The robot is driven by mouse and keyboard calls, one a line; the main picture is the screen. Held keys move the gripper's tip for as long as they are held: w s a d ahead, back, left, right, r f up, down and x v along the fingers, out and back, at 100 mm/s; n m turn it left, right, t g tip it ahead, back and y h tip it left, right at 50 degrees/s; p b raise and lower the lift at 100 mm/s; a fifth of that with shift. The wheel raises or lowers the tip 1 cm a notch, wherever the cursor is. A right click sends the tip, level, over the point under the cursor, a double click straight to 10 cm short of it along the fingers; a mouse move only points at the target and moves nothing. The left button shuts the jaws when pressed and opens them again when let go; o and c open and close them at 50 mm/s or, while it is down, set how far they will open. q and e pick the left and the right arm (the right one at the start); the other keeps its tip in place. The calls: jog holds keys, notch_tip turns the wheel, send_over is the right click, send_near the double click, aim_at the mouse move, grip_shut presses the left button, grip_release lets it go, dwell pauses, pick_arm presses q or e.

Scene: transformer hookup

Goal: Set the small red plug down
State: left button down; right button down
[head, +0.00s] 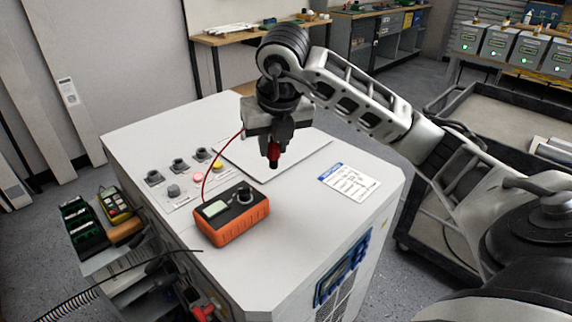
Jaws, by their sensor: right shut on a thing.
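The small red plug (274,151) is between the fingers of my right gripper (275,146), which is shut on it above the top of the white cabinet (300,235). Its dark tip points down; I cannot tell how far it is from the surface. A thin red lead (212,165) loops from near the gripper down toward the orange meter (236,219), which lies on the cabinet top. My left gripper is not in view.
A printed label sheet (349,182) lies on the cabinet top at right. Dark sockets (179,166) and coloured buttons (199,178) are along the left. A side shelf holds a yellow handheld device (116,203). Bare top lies between meter and sheet.

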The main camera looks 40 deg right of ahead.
jog(key=d+f, duration=0.2)
jog(key=w+d+f, duration=0.1)
jog(key=d+f, duration=0.1)
jog(key=d, duration=0.1)
jog(key=d+f, duration=0.3)
jog(key=shift+w, duration=0.2)
jog(key=f+p, duration=0.1)
jog(key=f, duration=0.2)
jog(key=shift+d+f, duration=0.1)
jog(key=shift+d, duration=0.1)
jog(key=shift+f, duration=0.15)
jog(key=c, duration=1.2)
grip_release()
jog(key=shift+f, duration=0.1)
